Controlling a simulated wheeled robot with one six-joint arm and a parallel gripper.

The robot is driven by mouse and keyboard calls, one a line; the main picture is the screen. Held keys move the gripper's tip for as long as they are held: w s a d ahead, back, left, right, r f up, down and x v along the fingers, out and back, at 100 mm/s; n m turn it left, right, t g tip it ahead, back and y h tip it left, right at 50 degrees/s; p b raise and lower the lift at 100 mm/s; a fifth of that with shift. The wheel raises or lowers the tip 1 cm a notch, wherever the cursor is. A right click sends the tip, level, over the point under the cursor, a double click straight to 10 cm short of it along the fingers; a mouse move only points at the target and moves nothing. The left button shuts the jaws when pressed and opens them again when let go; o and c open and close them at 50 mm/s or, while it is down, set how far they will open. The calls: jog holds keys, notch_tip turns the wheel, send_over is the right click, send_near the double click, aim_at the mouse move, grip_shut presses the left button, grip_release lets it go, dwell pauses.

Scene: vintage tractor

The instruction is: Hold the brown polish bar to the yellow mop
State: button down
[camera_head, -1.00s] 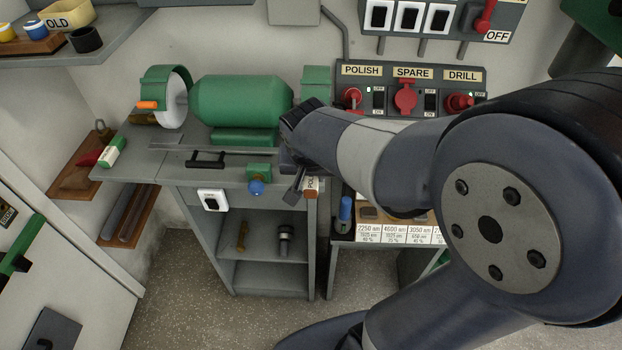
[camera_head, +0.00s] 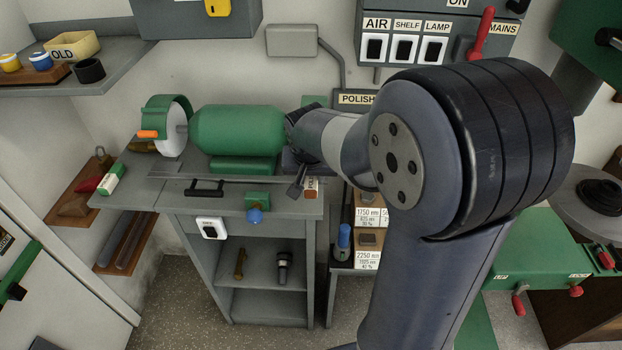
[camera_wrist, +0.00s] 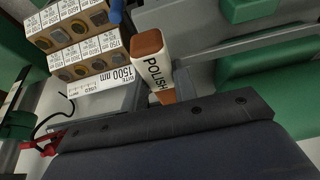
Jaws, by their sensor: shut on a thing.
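The brown polish bar (camera_head: 311,187), in a white sleeve lettered POLISH, shows by the bench's right front edge in the head view. It also shows in the wrist view (camera_wrist: 152,62), pointing away from my dark gripper housing. My gripper (camera_head: 298,188) is shut on the bar; my wrist hides part of the fingers. The green polishing machine (camera_head: 236,130) stands on the bench behind and left. A white wheel (camera_head: 171,138) sits under the green guard at its left end. No yellow mop shows; my arm covers the machine's right end.
A blue-knobbed green block (camera_head: 257,200) sits at the bench (camera_head: 180,176) front. A black handle (camera_head: 205,186) lies left of it. A green-and-white bar (camera_head: 112,180) lies at the left end. Labelled boxes (camera_head: 368,240) stand right of the bench, also in the wrist view (camera_wrist: 85,60).

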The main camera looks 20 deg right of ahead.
jog(key=shift+w+d, duration=0.3)
jog(key=shift+w, duration=0.55)
dwell(0.6)
jog(key=shift+d, duration=0.35)
dwell(0.4)
jog(key=shift+s, duration=0.1)
jog(key=s+a+b, duration=0.2)
jog(key=s+a, duration=0.1)
jog(key=s, duration=0.6)
jog(key=shift+s, duration=0.2)
dwell(0.3)
dwell(0.5)
